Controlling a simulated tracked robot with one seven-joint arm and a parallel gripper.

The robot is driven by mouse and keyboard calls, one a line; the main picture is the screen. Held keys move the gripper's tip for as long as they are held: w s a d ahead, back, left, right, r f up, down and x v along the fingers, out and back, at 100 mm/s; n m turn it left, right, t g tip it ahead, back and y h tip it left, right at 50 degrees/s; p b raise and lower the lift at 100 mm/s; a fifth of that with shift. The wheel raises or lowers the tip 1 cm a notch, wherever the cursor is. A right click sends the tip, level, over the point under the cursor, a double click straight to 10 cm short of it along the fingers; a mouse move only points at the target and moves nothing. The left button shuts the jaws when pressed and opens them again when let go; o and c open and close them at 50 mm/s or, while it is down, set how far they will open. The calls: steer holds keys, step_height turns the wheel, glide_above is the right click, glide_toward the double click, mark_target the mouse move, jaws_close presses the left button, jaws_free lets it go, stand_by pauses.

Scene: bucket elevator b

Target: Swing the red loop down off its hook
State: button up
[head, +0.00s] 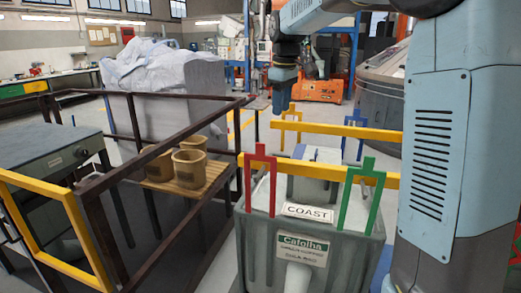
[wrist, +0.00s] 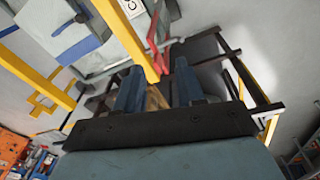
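The red loop (head: 261,158) is an upright red frame at the left end of the near yellow bar (head: 320,170). It rises above the grey bin (head: 250,232) labelled COAST. A hook cannot be made out clearly. In the wrist view a red piece (wrist: 154,45), apparently the loop, shows beyond my fingers beside a yellow bar (wrist: 133,38). My gripper (head: 282,108) hangs fingers down, above and apparently behind the loop in the head view. In the wrist view its two blue fingers (wrist: 158,85) stand apart, with nothing seen held between them.
A green loop (head: 361,190) stands at the bar's right part. A second yellow bar (head: 335,130) lies farther back. Dark railings (head: 165,95) and brown tubs (head: 190,169) on a wooden shelf are at left. My arm covers the right side.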

mark_target(261, 158)
steer(key=w+a+f+n+g, duration=0.1)
steer(key=w+a+f+n, duration=0.25)
steer(key=w+a, duration=0.35)
steer(key=f, duration=0.4)
steer(key=w+d+f, duration=0.1)
steer(key=f, duration=0.9)
steer(key=shift+w+d+f, duration=0.15)
steer(key=shift+d+f, duration=0.05)
steer(key=shift+d, duration=0.05)
steer(key=shift+c, duration=0.4)
jaws_close()
steer(key=shift+d, duration=0.1)
